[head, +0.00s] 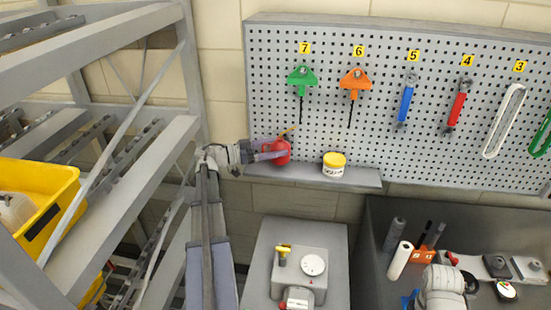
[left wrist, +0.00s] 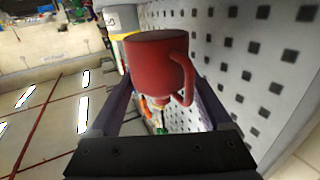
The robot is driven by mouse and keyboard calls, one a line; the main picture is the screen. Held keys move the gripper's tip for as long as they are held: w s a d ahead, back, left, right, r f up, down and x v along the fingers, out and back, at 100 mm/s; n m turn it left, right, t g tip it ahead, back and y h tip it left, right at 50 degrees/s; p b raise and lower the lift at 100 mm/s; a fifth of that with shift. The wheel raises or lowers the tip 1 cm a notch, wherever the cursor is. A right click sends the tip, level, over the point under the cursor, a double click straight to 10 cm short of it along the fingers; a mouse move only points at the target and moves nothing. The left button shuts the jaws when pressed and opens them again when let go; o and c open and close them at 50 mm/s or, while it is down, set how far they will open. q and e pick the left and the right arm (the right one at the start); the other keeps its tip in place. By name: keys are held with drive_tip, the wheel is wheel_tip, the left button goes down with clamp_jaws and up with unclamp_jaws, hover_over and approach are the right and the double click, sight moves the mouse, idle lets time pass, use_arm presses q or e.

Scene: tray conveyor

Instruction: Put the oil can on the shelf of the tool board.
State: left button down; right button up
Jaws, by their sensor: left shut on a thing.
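The red oil can (head: 281,152) is at the left end of the grey shelf (head: 358,178) of the tool board (head: 420,110). Its thin spout points up and right in the head view. My left gripper (head: 268,152) is shut on the oil can, reaching in from the left. In the left wrist view the red can (left wrist: 158,65), with its handle, sits between the two dark fingers (left wrist: 160,105). I cannot tell for sure whether its base touches the shelf. My right gripper cannot be made out clearly.
A yellow-lidded tub (head: 334,164) stands on the shelf to the right of the can. Tools hang above, including a green one (head: 302,79) and an orange one (head: 355,82). A metal rack (head: 150,140) stands close on the left. A grey cabinet (head: 330,235) stands below the shelf.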

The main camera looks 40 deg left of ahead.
use_arm(q)
wheel_tip(320, 180, down, 4)
drive_tip(key=b, duration=0.3)
drive_tip(key=shift+w+r, duration=0.1)
drive_tip(key=shift+r, duration=0.1)
drive_tip(key=shift+w+a, duration=0.1)
drive_tip(key=shift+a, duration=0.05)
drive_tip(key=shift+c, duration=0.4)
unclamp_jaws()
drive_tip(key=shift+f, duration=0.1)
